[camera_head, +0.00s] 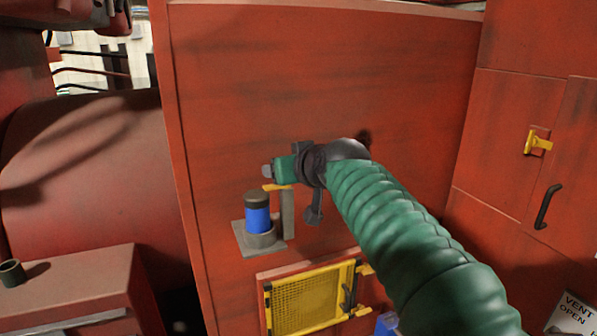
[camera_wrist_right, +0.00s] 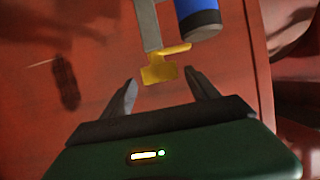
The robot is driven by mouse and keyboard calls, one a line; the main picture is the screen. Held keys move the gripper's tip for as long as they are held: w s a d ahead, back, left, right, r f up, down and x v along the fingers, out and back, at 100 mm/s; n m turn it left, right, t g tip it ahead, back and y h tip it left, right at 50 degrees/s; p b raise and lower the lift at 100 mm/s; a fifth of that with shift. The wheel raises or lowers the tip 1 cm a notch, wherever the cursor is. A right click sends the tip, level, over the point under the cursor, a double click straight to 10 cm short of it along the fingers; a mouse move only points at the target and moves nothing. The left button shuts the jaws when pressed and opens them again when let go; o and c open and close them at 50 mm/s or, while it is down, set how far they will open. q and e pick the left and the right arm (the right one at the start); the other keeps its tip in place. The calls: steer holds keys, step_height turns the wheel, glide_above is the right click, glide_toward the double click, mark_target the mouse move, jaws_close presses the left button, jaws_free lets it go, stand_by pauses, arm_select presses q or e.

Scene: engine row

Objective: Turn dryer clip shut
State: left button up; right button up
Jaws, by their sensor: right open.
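The dryer clip appears as a small yellow tab (camera_head: 274,187) at the top of a grey post (camera_head: 288,214), left of centre in the head view. Beside the post stands a blue cylinder (camera_head: 257,218) with a dark cap, on a grey wall bracket. My right gripper (camera_head: 285,169) is at the clip's height and covers part of it. In the right wrist view the yellow clip (camera_wrist_right: 160,72) lies in the gap between the open fingertips of my right gripper (camera_wrist_right: 161,80). I see no contact, and the depth is unclear. My left gripper is not in view.
A red panel (camera_head: 320,80) stands behind the clip. Below is a yellow mesh hatch (camera_head: 312,297). To the right are a yellow latch (camera_head: 538,142), a black handle (camera_head: 547,206) and a "VENT OPEN" sign (camera_head: 573,315). A red box (camera_head: 70,290) stands lower left.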

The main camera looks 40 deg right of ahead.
steer(key=b+v, duration=0.6)
steer(key=v, duration=0.8)
steer(key=shift+s+a+b, duration=0.2)
steer(key=shift+b, duration=0.15)
steer(key=shift+d, duration=0.1)
